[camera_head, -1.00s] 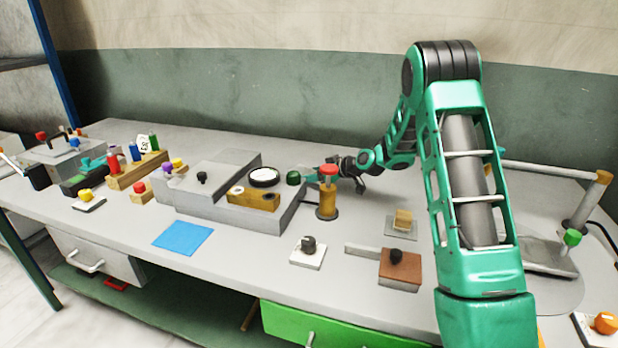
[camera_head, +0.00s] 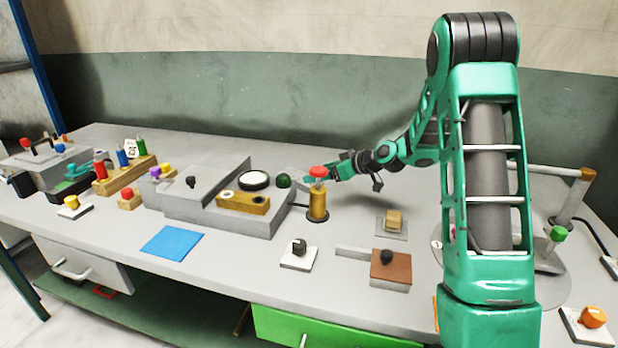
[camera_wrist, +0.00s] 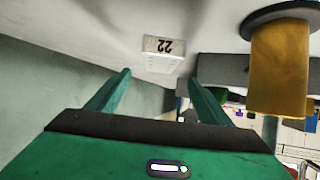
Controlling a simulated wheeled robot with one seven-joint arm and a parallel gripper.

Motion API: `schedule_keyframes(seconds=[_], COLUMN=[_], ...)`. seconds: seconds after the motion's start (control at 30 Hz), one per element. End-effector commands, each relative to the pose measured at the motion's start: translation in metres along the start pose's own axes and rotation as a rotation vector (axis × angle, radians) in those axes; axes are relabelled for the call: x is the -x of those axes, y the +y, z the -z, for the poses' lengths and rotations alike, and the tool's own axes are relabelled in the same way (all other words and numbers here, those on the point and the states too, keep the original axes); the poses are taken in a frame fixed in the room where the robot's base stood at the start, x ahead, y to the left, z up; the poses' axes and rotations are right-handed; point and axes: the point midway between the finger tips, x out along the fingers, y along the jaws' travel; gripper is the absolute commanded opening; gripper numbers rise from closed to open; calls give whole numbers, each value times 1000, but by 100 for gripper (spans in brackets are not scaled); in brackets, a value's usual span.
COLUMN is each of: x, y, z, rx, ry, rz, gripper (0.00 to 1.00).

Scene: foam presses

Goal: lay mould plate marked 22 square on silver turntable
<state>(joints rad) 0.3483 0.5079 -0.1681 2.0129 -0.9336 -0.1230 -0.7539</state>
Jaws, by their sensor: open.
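The mould plate marked 22 (camera_wrist: 158,46) shows as a pale block in the wrist view, its label upside down, just beyond my fingertips. My gripper (camera_wrist: 158,77) is open, with one finger to each side of the plate's line and nothing between them. In the head view my gripper (camera_head: 334,172) is low at the back of the bench, partly behind a red-topped brass post. The plate cannot be made out surely there. A pale round disc (camera_head: 556,288), apparently the silver turntable, lies at the right, partly hidden by my arm.
The brass post (camera_head: 317,203) stands close to my gripper and shows large at the right of the wrist view (camera_wrist: 280,70). A grey stepped press block (camera_head: 262,222) is left of it. A brown block (camera_head: 390,266) and a black-knobbed white plate (camera_head: 298,256) stand in front.

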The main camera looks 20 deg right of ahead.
Motion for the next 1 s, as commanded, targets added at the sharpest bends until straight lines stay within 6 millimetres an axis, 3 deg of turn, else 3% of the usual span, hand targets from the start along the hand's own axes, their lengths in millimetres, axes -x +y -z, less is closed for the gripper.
schedule_keyframes(seconds=[0.13,0.2,0.47,0.83,1.0], x=[16,19,20,-25,-36], y=[0,0,-1,-1,-1], z=[0,1,6,1,1], rx=[0,3,2,2,3], ry=[0,-7,-102,-102,-101], rz=[0,1,2,2,1], gripper=[73,64,64,64,64])
